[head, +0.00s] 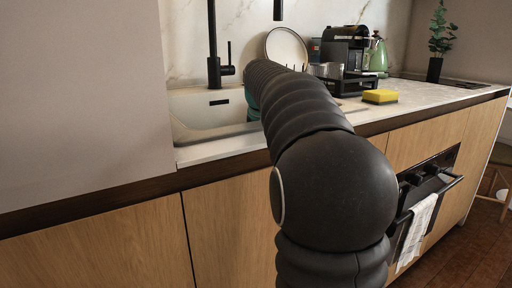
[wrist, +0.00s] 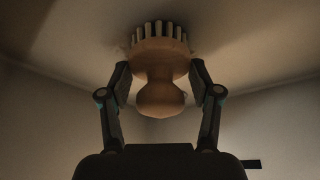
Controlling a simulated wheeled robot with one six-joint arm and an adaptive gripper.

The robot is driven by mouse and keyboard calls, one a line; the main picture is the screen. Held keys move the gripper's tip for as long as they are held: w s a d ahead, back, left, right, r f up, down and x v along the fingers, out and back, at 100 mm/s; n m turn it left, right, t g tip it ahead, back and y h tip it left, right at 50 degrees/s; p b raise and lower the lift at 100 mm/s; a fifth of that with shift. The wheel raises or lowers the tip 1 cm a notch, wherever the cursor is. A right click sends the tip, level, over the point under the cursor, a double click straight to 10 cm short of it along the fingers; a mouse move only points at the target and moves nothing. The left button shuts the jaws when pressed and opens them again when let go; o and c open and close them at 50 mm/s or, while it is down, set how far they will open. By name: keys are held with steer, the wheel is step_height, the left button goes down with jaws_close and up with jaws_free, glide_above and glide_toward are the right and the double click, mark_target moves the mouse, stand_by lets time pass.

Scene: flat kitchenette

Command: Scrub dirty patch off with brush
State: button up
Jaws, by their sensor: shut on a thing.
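The brush has a round knob handle toward the camera and a ring of pale bristles at the far side. The bristles are at or very near a pale, shaded surface; I cannot tell if they touch. No dirty patch can be made out clearly. In the head view my arm reaches over the counter edge into the white sink (head: 192,112), and it hides the brush and most of my gripper.
A black faucet (head: 214,68) stands behind the sink. To the right on the counter are a yellow sponge (head: 380,96), a dish rack with a plate (head: 287,48), a black coffee machine (head: 346,46) and a green kettle (head: 376,56). A towel (head: 417,230) hangs on the oven handle below.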

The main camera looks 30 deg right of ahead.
steer(key=shift+d+f, duration=0.1)
steer(key=shift+d, duration=0.55)
steer(key=shift+w+d+r+p, duration=0.1)
steer(key=shift+d+p, duration=0.95)
steer(key=shift+d, duration=0.7)
steer(key=shift+w+d+r+p, duration=0.1)
steer(key=shift+d+p, duration=0.95)
steer(key=shift+d, duration=0.7)
steer(key=shift+w+a+p, duration=0.1)
steer(key=shift+w+p, duration=0.6)
steer(key=shift+w, duration=0.35)
steer(key=shift+a+f, duration=0.1)
steer(key=shift+f, duration=0.05)
